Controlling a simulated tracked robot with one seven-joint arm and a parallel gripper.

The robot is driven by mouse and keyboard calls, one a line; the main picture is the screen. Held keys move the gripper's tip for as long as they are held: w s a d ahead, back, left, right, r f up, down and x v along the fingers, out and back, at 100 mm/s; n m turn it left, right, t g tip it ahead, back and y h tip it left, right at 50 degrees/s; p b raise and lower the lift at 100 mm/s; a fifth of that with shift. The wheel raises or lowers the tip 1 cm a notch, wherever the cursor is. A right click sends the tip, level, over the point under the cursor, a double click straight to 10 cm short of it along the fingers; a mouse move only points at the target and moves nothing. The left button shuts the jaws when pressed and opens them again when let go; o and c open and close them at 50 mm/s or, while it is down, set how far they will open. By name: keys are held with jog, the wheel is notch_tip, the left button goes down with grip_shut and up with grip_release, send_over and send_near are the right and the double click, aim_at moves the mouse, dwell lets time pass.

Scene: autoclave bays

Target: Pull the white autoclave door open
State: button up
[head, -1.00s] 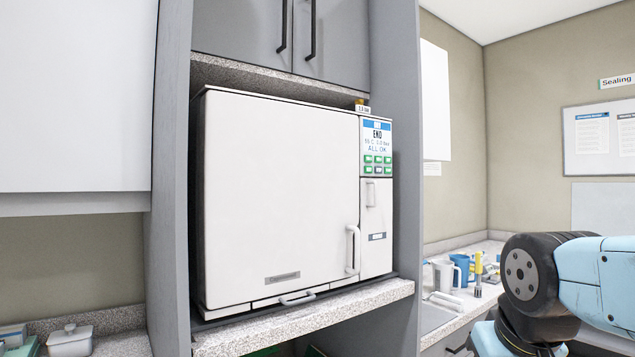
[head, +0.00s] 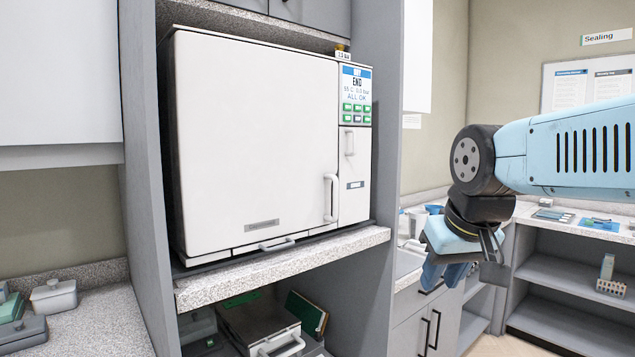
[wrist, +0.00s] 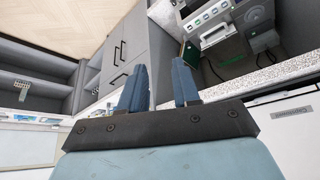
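The white autoclave door (head: 255,140) is shut in its bay in the head view. Its upright white handle (head: 332,198) is at the door's right edge. The control panel to the right of the door reads END and ALL OK. My gripper (head: 445,275) is to the right of the autoclave and lower than the door handle, apart from both. In the wrist view its two blue fingers (wrist: 161,88) stand apart with nothing between them. The edge of the white door (wrist: 290,125) shows at the right of the wrist view; the handle is not visible there.
A speckled shelf (head: 280,265) juts out under the autoclave. A grey bay side panel (head: 375,120) stands between the autoclave and my arm. A lower shelf holds a grey device (head: 262,325) and a green-edged item. Grey drawers (head: 425,320) are behind my gripper.

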jog(key=shift+o, duration=0.6)
jog(key=w+a+r+n, duration=0.1)
jog(key=w+a+r, duration=0.1)
jog(key=w+r, duration=0.4)
jog(key=w+a+r+n+y, duration=0.1)
jog(key=w+a+r, duration=0.1)
jog(key=w+r, duration=0.4)
jog(key=shift+w+a+g, duration=0.3)
jog(key=shift+w, duration=0.05)
jog(key=n, duration=0.2)
send_near(337, 190)
jog(key=shift+g+y, duration=0.3)
jog(key=shift+g, duration=0.1)
jog(key=x, duration=1.2)
jog(key=shift+w+d+r, duration=0.1)
jog(key=shift+w+d, duration=0.15)
jog(key=shift+w, duration=0.1)
jog(key=shift+c, duration=0.3)
grip_shut()
